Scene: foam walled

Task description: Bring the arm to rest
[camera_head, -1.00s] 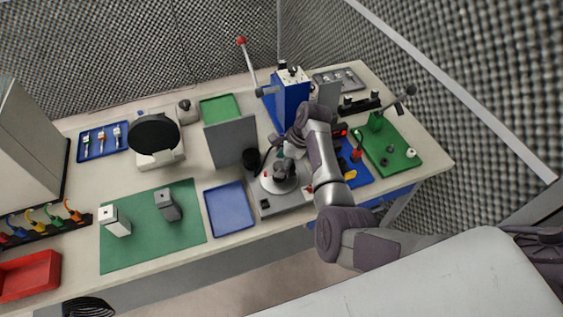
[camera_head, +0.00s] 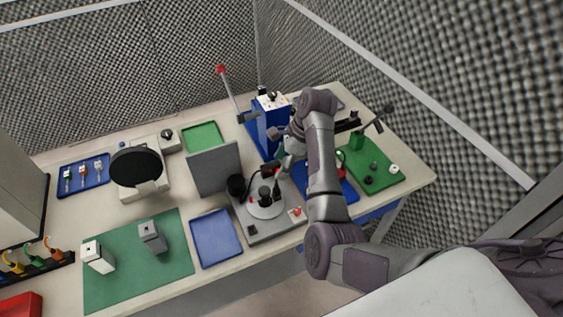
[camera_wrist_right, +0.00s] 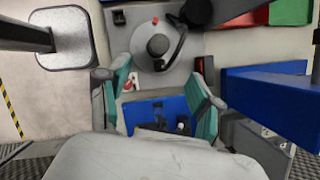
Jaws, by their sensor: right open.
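My right arm (camera_head: 322,165) comes in from the lower right and bends over the bench. My right gripper (camera_head: 280,172) is above the back right of a grey fixture (camera_head: 270,226) with a pale round disc and a dark knob. In the right wrist view, my right gripper (camera_wrist_right: 157,88) has its teal-padded fingers spread with nothing held between them. The disc fixture (camera_wrist_right: 138,73) lies beyond the fingertips, and a blue tray (camera_wrist_right: 140,112) shows between the fingers. My left gripper is out of view.
A blue press (camera_head: 268,133) with a red-knobbed lever stands behind the gripper, beside a grey upright panel (camera_head: 213,170). A green board (camera_head: 387,176) lies to the right. A blue tray (camera_head: 216,238) and green mat (camera_head: 125,275) lie to the left. Foam walls enclose the bench.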

